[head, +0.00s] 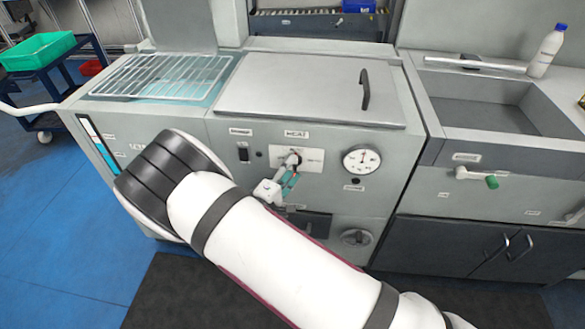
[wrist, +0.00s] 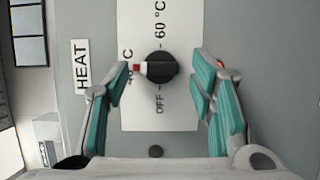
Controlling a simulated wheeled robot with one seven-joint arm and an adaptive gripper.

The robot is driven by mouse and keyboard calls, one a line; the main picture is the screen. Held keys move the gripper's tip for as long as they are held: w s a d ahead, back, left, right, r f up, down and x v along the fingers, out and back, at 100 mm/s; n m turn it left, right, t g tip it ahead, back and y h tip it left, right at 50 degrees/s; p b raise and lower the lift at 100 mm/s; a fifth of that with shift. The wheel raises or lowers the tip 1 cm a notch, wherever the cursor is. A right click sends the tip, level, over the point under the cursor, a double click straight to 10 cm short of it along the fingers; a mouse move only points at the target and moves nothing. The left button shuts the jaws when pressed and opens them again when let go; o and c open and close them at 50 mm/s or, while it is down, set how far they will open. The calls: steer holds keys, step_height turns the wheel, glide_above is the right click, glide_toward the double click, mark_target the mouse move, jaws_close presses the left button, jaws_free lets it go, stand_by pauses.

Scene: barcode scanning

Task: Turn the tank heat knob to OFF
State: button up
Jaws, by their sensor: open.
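The tank heat knob (wrist: 158,67) is a round black knob on a white plate (wrist: 182,112), beside a HEAT label (wrist: 81,66). Its red and white pointer mark faces left, toward the 40 °C marking. The OFF marking (wrist: 159,99) lies below the knob and 60 °C above it in the wrist view. My gripper (wrist: 162,68) is open, with one teal-padded finger on each side of the knob and visible gaps between. In the head view my gripper (head: 287,180) is at the front panel, just below the knob (head: 292,158), which it partly covers.
A black switch (head: 243,154) and a round gauge (head: 361,160) flank the knob plate. A lower dial (head: 356,237) and a lid with a black handle (head: 365,90) are nearby. A sink (head: 480,100) with a green-tipped valve (head: 491,182) is at right.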

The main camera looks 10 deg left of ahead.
steer(key=shift+w+d, duration=0.3)
steer(key=shift+w, duration=0.3)
steer(key=c, duration=1.1)
